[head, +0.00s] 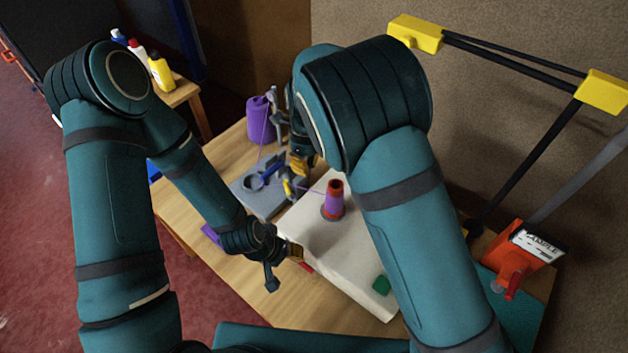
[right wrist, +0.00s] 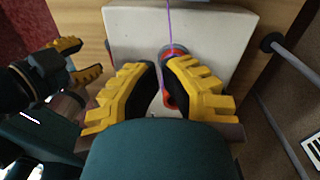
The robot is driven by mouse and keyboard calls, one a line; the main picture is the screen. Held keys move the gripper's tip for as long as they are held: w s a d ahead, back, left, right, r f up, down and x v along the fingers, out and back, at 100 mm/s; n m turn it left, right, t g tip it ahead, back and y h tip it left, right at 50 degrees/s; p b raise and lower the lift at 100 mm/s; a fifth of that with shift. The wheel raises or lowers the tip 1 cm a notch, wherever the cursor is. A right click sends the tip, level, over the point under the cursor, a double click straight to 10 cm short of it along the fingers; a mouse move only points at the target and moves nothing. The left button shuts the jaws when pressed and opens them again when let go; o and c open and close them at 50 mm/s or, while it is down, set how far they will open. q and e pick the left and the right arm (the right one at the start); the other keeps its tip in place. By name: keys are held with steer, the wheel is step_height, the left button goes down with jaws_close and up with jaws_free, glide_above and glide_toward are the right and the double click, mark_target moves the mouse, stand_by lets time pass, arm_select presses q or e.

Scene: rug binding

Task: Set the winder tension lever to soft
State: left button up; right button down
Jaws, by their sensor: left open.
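The winder (head: 262,205) is a grey base on the wooden table, with a blue lever-like part (head: 268,172) on top; which setting it shows is too small to tell. My right gripper (head: 296,166) is at the winder's right side, partly hidden by its own arm. In the right wrist view its yellow fingers (right wrist: 162,72) stand apart, with the red cone and purple yarn seen between them; I see nothing clamped. My left gripper (head: 292,252) is open and empty at the white slab's front left edge. It also shows in the right wrist view (right wrist: 82,58).
A red cone with purple yarn (head: 334,198) stands on the white slab (head: 310,240). A purple spool (head: 258,118) stands behind the winder. A green block (head: 381,285) lies on the slab. A red tool (head: 515,260) is at the right, and bottles (head: 160,70) stand back left.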

glide_toward(290, 193)
steer(key=s+d+f, duration=0.2)
steer(key=d+f, duration=0.1)
steer(key=s+d+f, duration=0.1)
steer(key=f, duration=0.1)
steer(key=shift+d+f, duration=0.1)
steer(key=shift+d, duration=0.3)
steer(key=shift+w+a+f, duration=0.1)
steer(key=shift+w+a, duration=0.2)
steer(key=shift+a, duration=0.3)
steer(key=shift+w+a, duration=0.3)
steer(key=shift+a, duration=0.3)
steer(key=shift+w+a+f, duration=0.15)
steer(key=shift+w+a, duration=0.05)
steer(key=shift+a, duration=0.4)
steer(key=shift+w+a+b, duration=0.3)
steer(key=shift+w+a, duration=0.2)
steer(key=shift+a, duration=0.3)
steer(key=shift+d, duration=0.1)
steer(key=shift+d+r, duration=0.2)
